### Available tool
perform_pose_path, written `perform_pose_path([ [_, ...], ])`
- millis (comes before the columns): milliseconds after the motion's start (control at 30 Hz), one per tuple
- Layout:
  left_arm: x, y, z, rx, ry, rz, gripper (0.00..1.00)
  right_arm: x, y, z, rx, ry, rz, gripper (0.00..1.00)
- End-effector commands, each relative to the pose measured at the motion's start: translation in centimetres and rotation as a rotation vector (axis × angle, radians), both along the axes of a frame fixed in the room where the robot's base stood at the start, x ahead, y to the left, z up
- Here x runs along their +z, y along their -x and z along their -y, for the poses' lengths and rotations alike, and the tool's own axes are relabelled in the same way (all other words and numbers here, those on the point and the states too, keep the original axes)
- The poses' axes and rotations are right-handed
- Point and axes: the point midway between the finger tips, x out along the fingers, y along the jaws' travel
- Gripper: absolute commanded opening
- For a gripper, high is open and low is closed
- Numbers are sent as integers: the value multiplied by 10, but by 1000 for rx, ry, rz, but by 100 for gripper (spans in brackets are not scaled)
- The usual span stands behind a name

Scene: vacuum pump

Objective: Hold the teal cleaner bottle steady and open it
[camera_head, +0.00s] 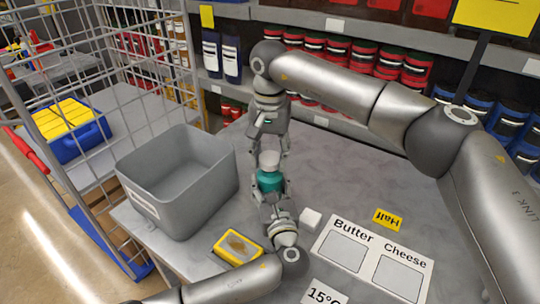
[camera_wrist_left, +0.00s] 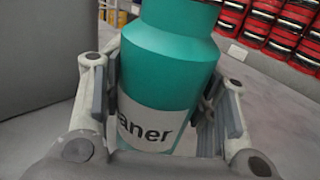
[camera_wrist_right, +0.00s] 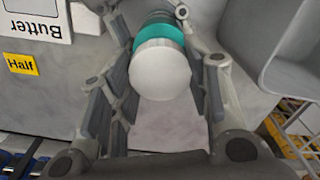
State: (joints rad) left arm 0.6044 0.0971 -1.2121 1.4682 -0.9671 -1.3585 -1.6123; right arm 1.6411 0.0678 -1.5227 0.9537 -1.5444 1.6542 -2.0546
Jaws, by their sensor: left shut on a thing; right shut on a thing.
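The teal cleaner bottle (camera_head: 270,182) stands upright on the grey table in the head view, right of the grey bin. Its body and part of its label fill the left wrist view (camera_wrist_left: 168,62). My left gripper (camera_head: 270,196) is shut on the bottle's body from the near side, with a finger on each side. The white cap (camera_head: 270,160) is on top of the bottle. My right gripper (camera_head: 268,150) reaches in from the far side and is shut on the cap, which also shows between its fingers in the right wrist view (camera_wrist_right: 164,72).
A grey bin (camera_head: 158,176) stands close on the left. A small white block (camera_head: 310,219), a yellow packet (camera_head: 238,247) and a Butter/Cheese board (camera_head: 369,258) lie nearby. A wire cage is far left and stocked shelves are behind.

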Motion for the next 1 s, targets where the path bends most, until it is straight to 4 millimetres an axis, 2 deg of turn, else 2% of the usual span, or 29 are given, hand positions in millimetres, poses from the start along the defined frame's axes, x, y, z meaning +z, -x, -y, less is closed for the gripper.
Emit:
perform_pose_path([
  [200, -1, 0, 0, 0, -1, -2, 0, 5, 0, 0, 0, -1, 1, 16],
  [500, -1, 0, 0, 0, -1, -2, 0, 38, 0, 0, 0, 0, 1, 16],
  [700, -1, 0, 0, 0, -1, -2, 0, 40, 0, 0, 0, 0, 0, 16],
  [733, -1, 0, 0, 0, -1, -2, 55, 40, 0, 0, 0, 0, 0, 16],
  [900, -1, 0, 0, 0, -1, -1, 77, 40, 0, 0, 0, 0, 0, 16],
  [1000, -1, 0, 0, 0, -1, -1, 79, 40, 0, 0, 0, 0, 0, 16],
])
